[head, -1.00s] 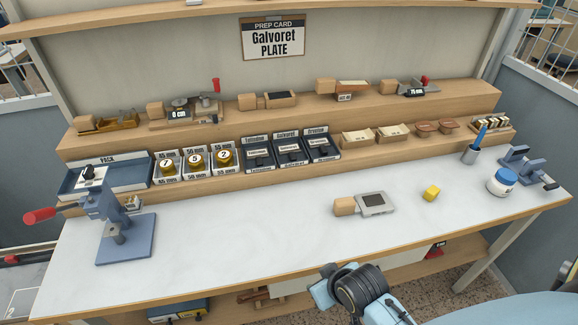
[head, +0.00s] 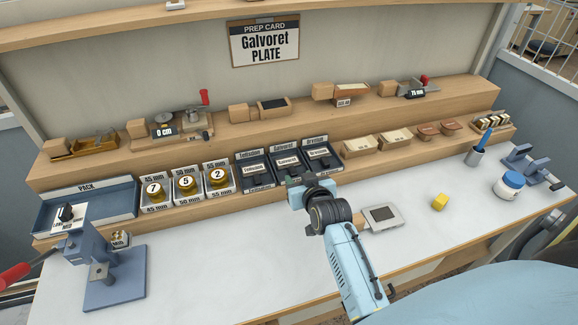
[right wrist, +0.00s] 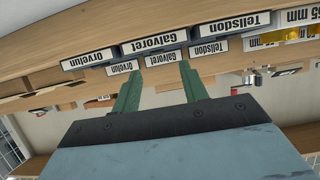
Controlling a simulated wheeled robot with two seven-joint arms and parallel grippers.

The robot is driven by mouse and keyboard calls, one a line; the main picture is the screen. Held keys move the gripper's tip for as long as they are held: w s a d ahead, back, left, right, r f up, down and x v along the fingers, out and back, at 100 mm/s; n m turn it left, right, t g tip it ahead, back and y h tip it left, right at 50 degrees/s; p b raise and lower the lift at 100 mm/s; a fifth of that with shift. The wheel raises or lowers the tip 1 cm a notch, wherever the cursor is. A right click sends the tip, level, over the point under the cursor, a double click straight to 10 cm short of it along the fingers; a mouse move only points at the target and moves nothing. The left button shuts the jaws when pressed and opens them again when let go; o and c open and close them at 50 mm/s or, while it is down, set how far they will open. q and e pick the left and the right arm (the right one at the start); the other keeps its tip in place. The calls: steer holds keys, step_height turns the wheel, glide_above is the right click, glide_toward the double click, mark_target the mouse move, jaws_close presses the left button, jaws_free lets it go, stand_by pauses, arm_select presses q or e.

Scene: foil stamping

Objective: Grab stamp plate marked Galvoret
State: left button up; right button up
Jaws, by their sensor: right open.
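The Galvoret slot (head: 285,148) is the middle one of three black trays on the lower step, between the Tellisdon tray (head: 254,157) and the Orvelun tray (head: 318,141). A dark plate with a white Galvoret label (head: 287,161) lies in it. In the right wrist view the Galvoret labels (right wrist: 154,44) appear upside down, ahead of the fingers. My right gripper (head: 308,183) is just in front of the Galvoret and Orvelun trays, hiding part of their front edges. Its two green fingers (right wrist: 159,70) are apart with nothing between them. My left gripper is out of view.
A blue press (head: 105,265) is at the left. A prep card (head: 264,42) reads Galvoret PLATE.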

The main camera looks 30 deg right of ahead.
mark_target(293, 169)
steer(key=shift+w+d+f, duration=0.1)
steer(key=shift+w+f, duration=0.15)
steer(key=shift+w, duration=0.35)
steer(key=shift+w+f, duration=0.1)
steer(key=shift+w, duration=0.1)
steer(key=shift+w+d+f, duration=0.15)
steer(key=shift+w+d, duration=0.05)
steer(key=shift+w, duration=0.2)
steer(key=x, duration=0.4)
steer(key=shift+d+f+b, duration=0.1)
steer(key=shift+b, duration=0.2)
steer(key=shift+w, duration=0.1)
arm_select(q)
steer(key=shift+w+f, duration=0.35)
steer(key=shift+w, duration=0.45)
arm_select(e)
steer(key=shift+c, duration=0.2)
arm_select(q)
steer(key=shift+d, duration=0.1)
arm_select(e)
jaws_close()
